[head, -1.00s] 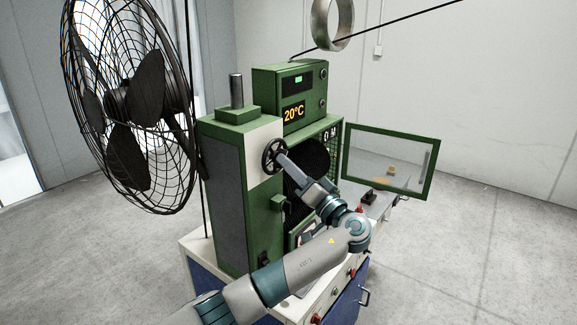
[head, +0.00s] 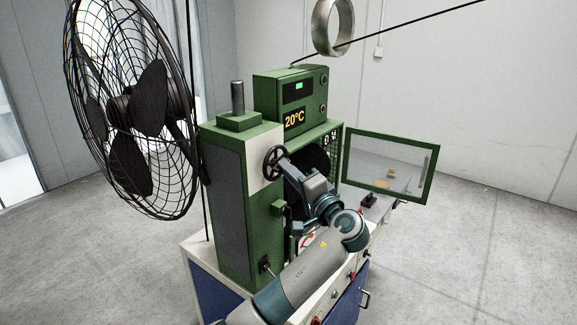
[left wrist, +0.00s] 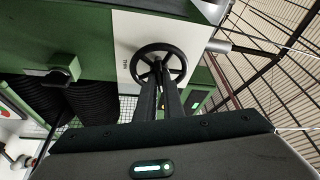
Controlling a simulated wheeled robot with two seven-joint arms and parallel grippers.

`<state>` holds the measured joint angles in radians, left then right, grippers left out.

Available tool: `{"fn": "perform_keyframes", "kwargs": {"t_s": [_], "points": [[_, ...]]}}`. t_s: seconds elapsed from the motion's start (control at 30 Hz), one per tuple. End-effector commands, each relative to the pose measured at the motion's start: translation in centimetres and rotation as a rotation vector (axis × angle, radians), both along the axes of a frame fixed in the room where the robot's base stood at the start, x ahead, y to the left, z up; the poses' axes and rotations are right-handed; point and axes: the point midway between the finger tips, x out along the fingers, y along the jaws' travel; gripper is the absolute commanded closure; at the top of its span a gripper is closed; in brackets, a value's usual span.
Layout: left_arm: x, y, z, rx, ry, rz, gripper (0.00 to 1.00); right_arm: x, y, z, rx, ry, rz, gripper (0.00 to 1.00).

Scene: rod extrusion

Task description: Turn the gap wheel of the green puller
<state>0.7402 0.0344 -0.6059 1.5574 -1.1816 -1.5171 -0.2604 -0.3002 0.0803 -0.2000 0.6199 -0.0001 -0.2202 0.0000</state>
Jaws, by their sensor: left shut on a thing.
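The green puller (head: 228,200) stands on a white-topped cabinet, with a cream panel on its upper front. Its black gap wheel (head: 274,161) sits on that panel; the wheel also shows in the left wrist view (left wrist: 160,64), with a rim and spokes. My left gripper (head: 283,160) reaches up to the wheel from the lower right. In the left wrist view its two fingers (left wrist: 160,75) come together at the wheel's hub and lower spokes, shut on the wheel. The fingertips partly cover the hub. My right gripper is in neither view.
A large black caged fan (head: 130,105) stands left of the puller. A green display box (head: 290,98) reading 20°C sits on top. A green-framed clear door (head: 390,165) stands open at the right. A metal ring (head: 333,27) is above. The floor at right is clear.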

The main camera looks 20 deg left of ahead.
Motion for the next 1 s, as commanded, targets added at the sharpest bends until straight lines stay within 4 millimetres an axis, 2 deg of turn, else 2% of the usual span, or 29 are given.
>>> {"fn": "perform_keyframes", "kwargs": {"t_s": [0.03,0.2,0.73,0.8,0.83,1.0], "points": [[0.0,0.0,0.3,0.006,0.028,0.000,1.00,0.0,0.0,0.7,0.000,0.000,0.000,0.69],[0.0,-0.1,0.3,0.033,0.100,-0.001,1.00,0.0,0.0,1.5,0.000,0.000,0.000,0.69],[0.0,0.0,0.1,0.050,0.137,0.000,1.00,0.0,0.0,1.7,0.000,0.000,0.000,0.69],[0.0,0.0,0.1,0.050,0.137,0.000,0.80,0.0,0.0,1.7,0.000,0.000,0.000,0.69],[0.0,0.0,0.1,0.050,0.137,0.000,0.73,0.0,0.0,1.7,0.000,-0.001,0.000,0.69],[0.0,0.0,0.1,0.049,0.137,0.000,0.73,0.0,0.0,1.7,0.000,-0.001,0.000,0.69]]}}
